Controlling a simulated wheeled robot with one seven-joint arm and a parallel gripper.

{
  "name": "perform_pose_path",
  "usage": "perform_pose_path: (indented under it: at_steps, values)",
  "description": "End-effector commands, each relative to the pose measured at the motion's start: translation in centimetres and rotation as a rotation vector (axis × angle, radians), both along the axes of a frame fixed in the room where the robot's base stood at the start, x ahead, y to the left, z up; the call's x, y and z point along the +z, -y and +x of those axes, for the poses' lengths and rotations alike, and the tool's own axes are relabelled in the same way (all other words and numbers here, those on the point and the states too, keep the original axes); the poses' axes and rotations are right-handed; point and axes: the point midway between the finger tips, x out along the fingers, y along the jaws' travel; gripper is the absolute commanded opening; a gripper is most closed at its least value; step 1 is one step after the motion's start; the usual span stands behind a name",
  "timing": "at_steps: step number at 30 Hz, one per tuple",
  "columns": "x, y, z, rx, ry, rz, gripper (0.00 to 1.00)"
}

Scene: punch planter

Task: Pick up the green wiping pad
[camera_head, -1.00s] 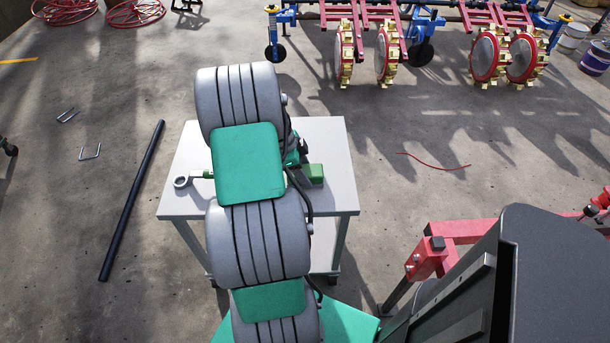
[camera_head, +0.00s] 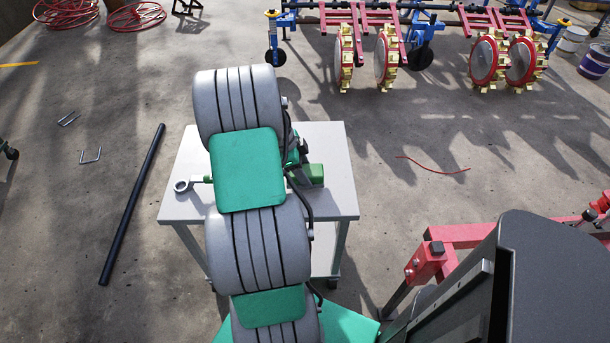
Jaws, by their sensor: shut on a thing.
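A small green block (camera_head: 314,174), which looks like the wiping pad, is on the white table top, just right of my arm. Its left part is hidden behind my arm and a dark cable. My grey and green arm reaches over the table and covers its middle. The fingers of my gripper are hidden behind the arm, so their contact with the pad cannot be seen.
The white table (camera_head: 335,195) has bare room on its right side. A ring-ended tool (camera_head: 181,186) with a green part lies at its left edge. A black bar (camera_head: 132,205) lies on the floor. A red frame (camera_head: 455,238) stands at right.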

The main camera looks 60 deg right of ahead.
Motion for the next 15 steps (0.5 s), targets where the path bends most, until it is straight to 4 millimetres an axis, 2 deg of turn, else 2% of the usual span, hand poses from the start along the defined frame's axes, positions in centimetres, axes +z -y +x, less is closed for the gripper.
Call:
perform_pose_path:
  at_steps: [2,9,15]
  values:
    - [1.8,0.0,0.1,0.001,0.003,-0.004,0.1]
    - [8.0,-5.8,-0.8,0.006,0.003,-0.002,0.1]
    - [10.2,-11.3,-1.7,0.005,0.003,-0.001,0.1]
